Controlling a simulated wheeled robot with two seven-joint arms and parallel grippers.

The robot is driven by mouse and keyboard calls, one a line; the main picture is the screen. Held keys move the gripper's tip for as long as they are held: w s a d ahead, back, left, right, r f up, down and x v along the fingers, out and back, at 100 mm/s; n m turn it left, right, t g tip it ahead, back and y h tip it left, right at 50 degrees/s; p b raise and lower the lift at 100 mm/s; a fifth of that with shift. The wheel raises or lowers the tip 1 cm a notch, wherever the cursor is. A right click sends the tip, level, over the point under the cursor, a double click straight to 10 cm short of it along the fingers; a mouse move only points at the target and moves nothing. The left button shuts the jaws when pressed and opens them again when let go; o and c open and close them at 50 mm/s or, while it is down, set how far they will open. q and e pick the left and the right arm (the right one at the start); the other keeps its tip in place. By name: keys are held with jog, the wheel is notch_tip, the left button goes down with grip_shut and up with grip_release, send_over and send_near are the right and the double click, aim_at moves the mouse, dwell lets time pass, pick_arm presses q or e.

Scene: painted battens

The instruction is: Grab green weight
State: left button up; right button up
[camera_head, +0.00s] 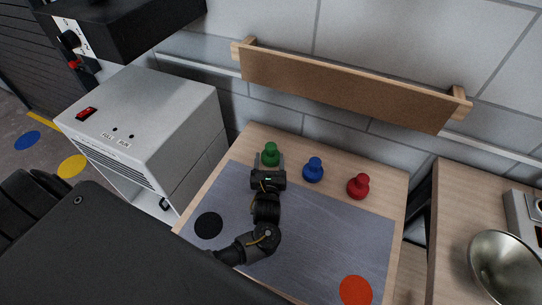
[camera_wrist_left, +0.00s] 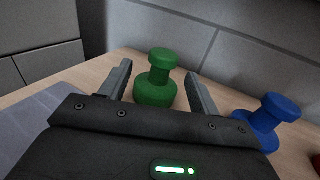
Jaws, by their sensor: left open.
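The green weight (camera_head: 270,154) stands upright at the back left of the wooden table, just beyond my left gripper (camera_head: 269,165). In the left wrist view the green weight (camera_wrist_left: 156,82), a knob on a wide round base, stands between the two open fingers of my left gripper (camera_wrist_left: 160,83). Gaps show between it and both fingers in that view. The lower front of its base is hidden by the gripper body. My right gripper is not in view.
A blue weight (camera_head: 314,169), also in the left wrist view (camera_wrist_left: 270,121), and a red weight (camera_head: 358,186) stand to the right. A grey mat (camera_head: 330,230) carries black (camera_head: 208,225) and red (camera_head: 356,290) discs. A wooden shelf (camera_head: 345,88) hangs behind. A metal bowl (camera_head: 505,268) is far right.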

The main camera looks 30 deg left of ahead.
aim_at(271, 152)
pick_arm(q)
jog(key=shift+w+a+r, duration=0.1)
jog(key=shift+r, duration=0.05)
jog(key=x, duration=0.5)
jog(key=shift+d+r+p, duration=0.15)
jog(key=shift+d+p, duration=0.1)
jog(key=shift+p, duration=0.15)
jog(key=shift+c, duration=0.3)
grip_shut()
jog(key=shift+r, duration=0.1)
